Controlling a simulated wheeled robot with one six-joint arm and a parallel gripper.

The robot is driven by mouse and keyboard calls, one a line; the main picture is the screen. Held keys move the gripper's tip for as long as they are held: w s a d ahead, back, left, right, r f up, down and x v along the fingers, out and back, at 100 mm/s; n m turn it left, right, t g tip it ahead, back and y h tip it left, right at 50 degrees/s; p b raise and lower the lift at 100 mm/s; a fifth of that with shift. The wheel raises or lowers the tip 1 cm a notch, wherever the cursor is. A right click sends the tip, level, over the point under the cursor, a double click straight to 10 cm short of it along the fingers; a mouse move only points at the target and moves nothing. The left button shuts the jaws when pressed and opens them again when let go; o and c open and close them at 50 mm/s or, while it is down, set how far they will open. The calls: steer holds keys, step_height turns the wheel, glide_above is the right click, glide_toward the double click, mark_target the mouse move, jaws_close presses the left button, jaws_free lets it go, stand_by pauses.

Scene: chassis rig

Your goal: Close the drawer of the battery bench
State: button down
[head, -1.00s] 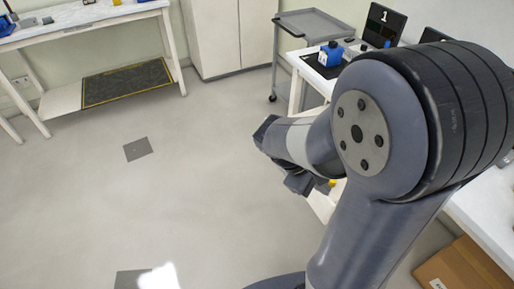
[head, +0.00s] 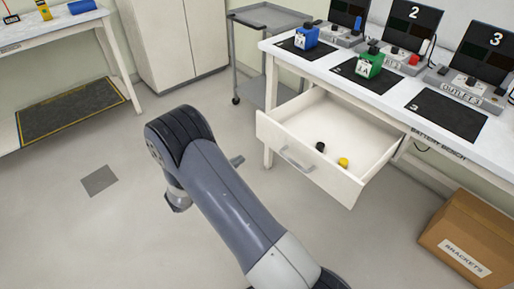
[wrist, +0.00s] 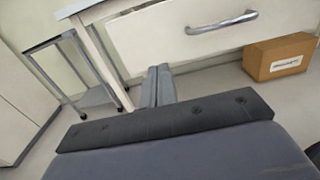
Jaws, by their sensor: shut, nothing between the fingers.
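The white drawer (head: 335,190) of the battery bench (head: 375,85) is pulled well out. Its grey bar handle (head: 297,160) is on the front panel. Inside lie a black item (head: 320,146) and a yellow item (head: 343,163). My gripper (head: 238,160) is in front of the drawer, to the left of the handle, apart from it and mostly hidden behind my arm. In the wrist view my gripper (wrist: 158,75) is shut and empty, with the drawer front (wrist: 180,45) and handle (wrist: 222,22) just beyond and above it.
A cardboard box (head: 468,240) stands on the floor right of the drawer. A grey cart (head: 268,50) is left of the bench. Devices, including a blue one (head: 306,37) and a green one (head: 369,65), stand on the bench top. The floor before the drawer is open.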

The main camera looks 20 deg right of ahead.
mark_target(275, 138)
steer(key=x, duration=1.4)
